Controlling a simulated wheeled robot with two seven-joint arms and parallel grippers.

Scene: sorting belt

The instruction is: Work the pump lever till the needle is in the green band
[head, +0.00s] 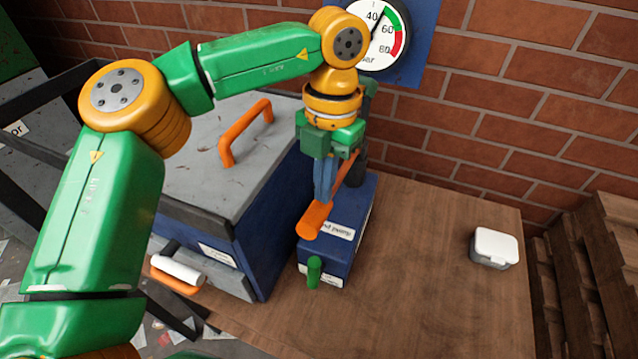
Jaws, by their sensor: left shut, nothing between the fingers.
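The hand pump (335,262) is a blue box with a white label on the wooden table. Its orange lever (313,221) slants down toward the front, over the box top. My left gripper (324,200) points down at the lever, shut and empty, its tips at or just above the lever's grip; whether they touch I cannot tell. My right gripper is out of view.
A blue bin with a grey lid (205,180) and orange handle (243,132) stands left of the pump. A green knob (314,271) sits at the pump's front. A white-lidded box (495,246) stands right, with clear table (420,270) between. Pallets (600,270) are at far right.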

